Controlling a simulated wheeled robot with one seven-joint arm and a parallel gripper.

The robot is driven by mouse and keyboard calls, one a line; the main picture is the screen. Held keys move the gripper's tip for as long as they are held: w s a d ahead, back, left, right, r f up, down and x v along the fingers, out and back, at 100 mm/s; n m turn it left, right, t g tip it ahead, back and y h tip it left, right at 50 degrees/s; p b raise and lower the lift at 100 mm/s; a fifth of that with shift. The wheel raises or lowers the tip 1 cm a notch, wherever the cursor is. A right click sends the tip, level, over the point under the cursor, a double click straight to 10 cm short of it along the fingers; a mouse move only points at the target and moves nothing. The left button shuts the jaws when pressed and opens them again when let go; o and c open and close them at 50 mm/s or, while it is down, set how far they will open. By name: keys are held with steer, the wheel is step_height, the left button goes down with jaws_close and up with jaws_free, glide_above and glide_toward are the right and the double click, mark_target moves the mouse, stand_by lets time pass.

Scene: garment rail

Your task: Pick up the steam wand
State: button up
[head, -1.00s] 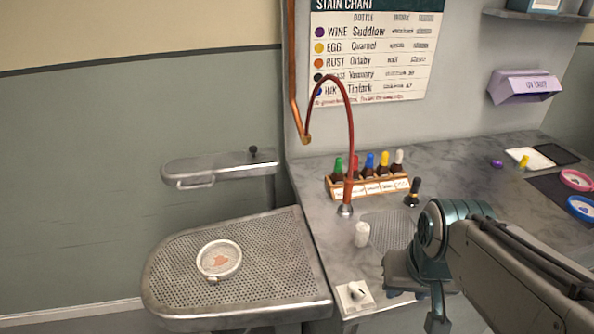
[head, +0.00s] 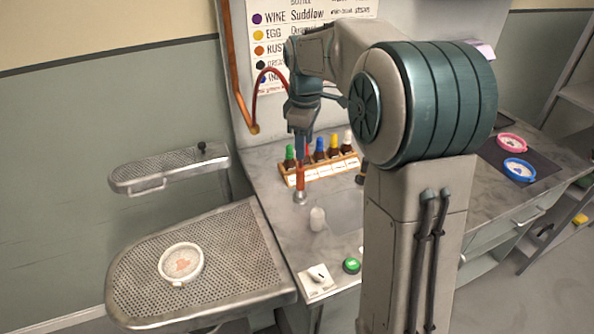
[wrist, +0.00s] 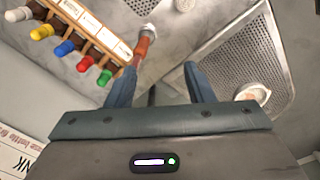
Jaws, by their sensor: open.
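The steam wand (head: 300,178) has an orange-red grip and stands upright in a round metal holder on the counter. Its red hose (head: 262,80) arches up behind my arm to a copper pipe. My gripper (head: 301,152) points down at the top of the wand and partly hides it. In the wrist view my gripper (wrist: 160,70) is open, with its two blue fingers apart. The wand (wrist: 143,47) shows there just beyond the left finger, inside its edge. I cannot tell whether the finger touches it.
A rack of dropper bottles (head: 325,167) stands right behind the wand. A perforated board (head: 235,240) with a round hoop (head: 181,263) lies left.

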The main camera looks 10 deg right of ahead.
mark_target(300, 165)
steer(key=w+f+n, duration=0.1)
steer(key=f, duration=0.2)
steer(key=w+f+n+p, duration=0.1)
steer(key=w+f, duration=0.1)
steer(key=f, duration=0.1)
steer(key=w+f+n, duration=0.1)
steer(key=w+f, duration=0.1)
steer(key=f, duration=0.1)
steer(key=shift+w+d+f+g, duration=0.15)
steer(key=shift+d+g, duration=0.1)
steer(key=shift+g, duration=0.05)
steer(key=shift+a+f+p, duration=0.15)
steer(key=shift+f+p, duration=0.75)
steer(key=shift+f, duration=1.75)
jaws_close()
